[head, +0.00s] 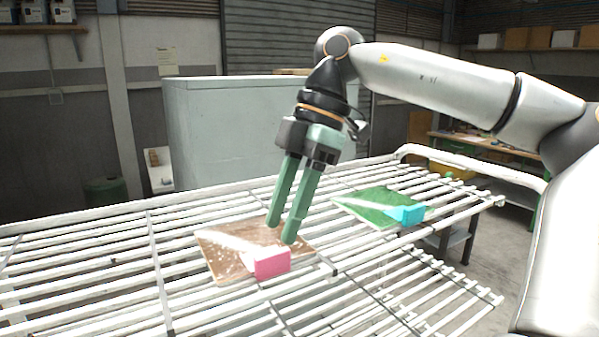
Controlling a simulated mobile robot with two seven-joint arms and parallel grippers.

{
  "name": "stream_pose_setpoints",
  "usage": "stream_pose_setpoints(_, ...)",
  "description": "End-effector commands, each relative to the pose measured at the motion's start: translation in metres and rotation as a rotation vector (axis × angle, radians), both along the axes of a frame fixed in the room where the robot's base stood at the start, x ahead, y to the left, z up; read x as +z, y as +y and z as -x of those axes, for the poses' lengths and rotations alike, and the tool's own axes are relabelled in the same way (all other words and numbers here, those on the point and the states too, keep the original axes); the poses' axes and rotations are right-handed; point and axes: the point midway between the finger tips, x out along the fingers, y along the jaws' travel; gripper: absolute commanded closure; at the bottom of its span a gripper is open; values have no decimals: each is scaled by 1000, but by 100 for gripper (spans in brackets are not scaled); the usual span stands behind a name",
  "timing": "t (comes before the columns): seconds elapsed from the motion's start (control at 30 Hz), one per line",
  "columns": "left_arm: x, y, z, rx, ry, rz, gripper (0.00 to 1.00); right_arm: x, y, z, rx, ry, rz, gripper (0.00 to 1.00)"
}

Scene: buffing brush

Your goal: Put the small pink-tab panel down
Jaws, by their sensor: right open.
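The small pink-tab panel (230,262) is a brown, white-streaked board with a pink block (271,263) at its near right edge. It lies flat on the white slatted rack (120,283). My right gripper (279,232) points down over the panel's far right part, behind the pink block. Its two green fingers are apart with nothing visible between them. The fingertips overlap the panel in this view, and I cannot tell whether they touch it. My left gripper is not in view.
A green panel (372,207) with a cyan tab (408,214) lies on the rack to the right. A pale cabinet (240,130) stands behind the rack. The rack's slats at the left are bare. A workbench (480,143) stands at the back right.

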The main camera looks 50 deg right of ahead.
Motion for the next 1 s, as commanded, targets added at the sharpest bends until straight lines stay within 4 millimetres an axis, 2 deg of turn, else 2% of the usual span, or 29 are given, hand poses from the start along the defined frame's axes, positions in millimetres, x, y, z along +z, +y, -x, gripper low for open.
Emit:
stream_pose_setpoints(0.03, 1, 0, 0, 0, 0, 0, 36, 13, -5, 0, -6, -3, 3, 56)
stream_pose_setpoints(0.2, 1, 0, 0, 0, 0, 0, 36, 45, -17, 5, -3, -1, 3, 56)
stream_pose_setpoints(0.4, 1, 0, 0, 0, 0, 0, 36, 68, -26, 8, -2, 0, 1, 56)
stream_pose_setpoints(0.6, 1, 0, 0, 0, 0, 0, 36, 75, -29, 10, 1, 1, 1, 56)
stream_pose_setpoints(1.0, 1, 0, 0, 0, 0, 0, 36, 75, -29, 10, 2, 2, 1, 56)
